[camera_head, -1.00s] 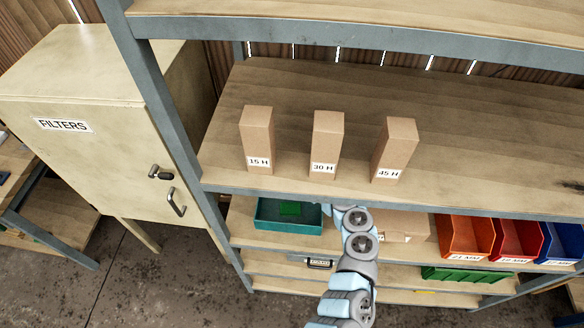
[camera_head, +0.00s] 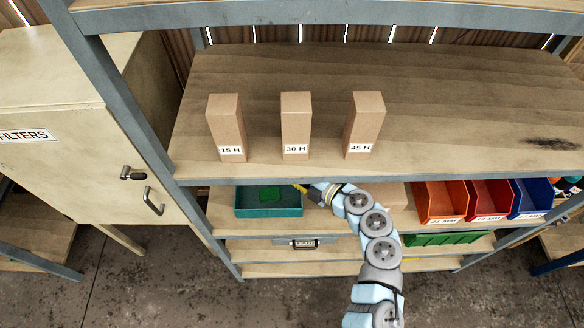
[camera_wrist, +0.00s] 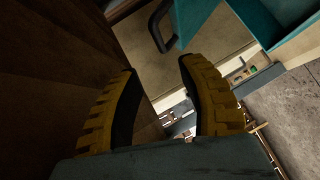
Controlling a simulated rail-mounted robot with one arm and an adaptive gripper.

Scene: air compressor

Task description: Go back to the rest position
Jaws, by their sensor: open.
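My gripper shows in the wrist view (camera_wrist: 160,105) with its two yellow and black fingers apart and nothing between them. In the head view my gripper (camera_head: 303,188) is small and partly hidden, just below the front edge of the upper shelf board, at the right end of a teal tray (camera_head: 268,211). A green item (camera_head: 269,193) lies in that tray. Whether the gripper touches the tray or the shelf cannot be told. In the wrist view a teal surface (camera_wrist: 262,22) and a dark handle (camera_wrist: 160,28) lie beyond the fingers.
Cartons labelled 15 H (camera_head: 227,125), 30 H (camera_head: 296,122) and 45 H (camera_head: 364,122) stand on the upper shelf (camera_head: 440,150). Orange (camera_head: 440,200), red (camera_head: 490,199) and blue (camera_head: 530,197) bins are at the right below. A FILTERS cabinet (camera_head: 60,150) stands at the left.

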